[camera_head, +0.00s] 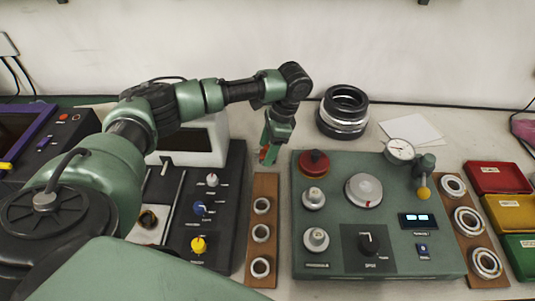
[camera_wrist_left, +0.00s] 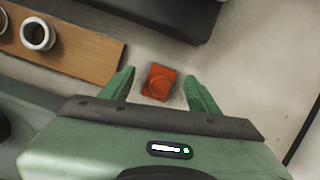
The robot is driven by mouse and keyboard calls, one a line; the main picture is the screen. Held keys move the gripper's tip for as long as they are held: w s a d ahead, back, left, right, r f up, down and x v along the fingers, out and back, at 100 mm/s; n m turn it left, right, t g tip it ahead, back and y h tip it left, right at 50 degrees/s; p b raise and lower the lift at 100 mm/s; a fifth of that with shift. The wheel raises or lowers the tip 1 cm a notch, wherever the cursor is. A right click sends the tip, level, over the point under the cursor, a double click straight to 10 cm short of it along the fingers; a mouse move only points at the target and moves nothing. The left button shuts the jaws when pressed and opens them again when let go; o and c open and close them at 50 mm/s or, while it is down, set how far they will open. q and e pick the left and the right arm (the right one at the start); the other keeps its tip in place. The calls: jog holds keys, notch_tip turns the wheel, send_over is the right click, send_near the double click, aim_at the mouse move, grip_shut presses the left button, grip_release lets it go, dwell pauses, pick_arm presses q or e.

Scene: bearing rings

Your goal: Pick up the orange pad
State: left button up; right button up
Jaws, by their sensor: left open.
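The orange pad (camera_wrist_left: 159,82) is a small red-orange square with a faint round mark. In the left wrist view it lies on the light tabletop, between the two green fingertips of my left gripper (camera_wrist_left: 160,92). The fingers are open, with a gap on each side of the pad; I cannot tell how high they are above it. My right gripper is not in view.
A wooden strip (camera_head: 263,218) with several rings lies in front of the gripper. The green panel (camera_head: 330,257) with knobs stands close on its right, a dark console (camera_head: 222,255) on its left. A stack of black and silver rings (camera_head: 343,112) stands behind.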

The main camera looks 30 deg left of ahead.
pick_arm(q)
grip_shut()
jog(key=shift+r, duration=0.1)
notch_tip(320, 180, up, 11)
notch_tip(320, 180, up, 9)
jog(key=p, duration=0.3)
send_over(268, 146)
jog(key=shift+s, duration=0.1)
